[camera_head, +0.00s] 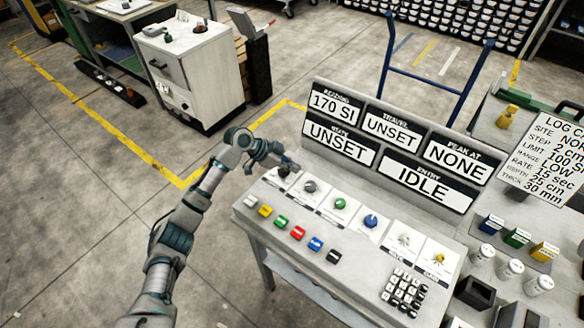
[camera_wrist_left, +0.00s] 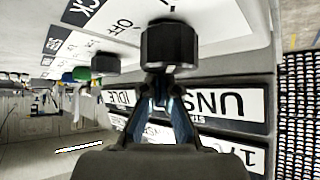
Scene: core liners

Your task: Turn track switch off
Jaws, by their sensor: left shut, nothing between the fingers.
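The console (camera_head: 254,208) has a sloped panel with a row of knobs. At its left end is a dark knob, mostly hidden behind my left gripper (camera_head: 283,167) in the head view. In the left wrist view the black knob (camera_wrist_left: 168,45) shows large, beside printed "OFF" and a label ending in "CK". The left gripper also shows there (camera_wrist_left: 163,92), its fingers shut and empty, tips at the knob's near end. I cannot tell if they touch it. The knob's pointer setting is not readable. My right gripper is not in view.
Other knobs, a grey one (camera_head: 310,186), a green one (camera_head: 340,203) and a blue one (camera_head: 371,221), continue rightward. Coloured buttons and a keypad (camera_head: 403,291) lie in front. A display board (camera_head: 330,158) rises behind the knobs. Open floor lies left.

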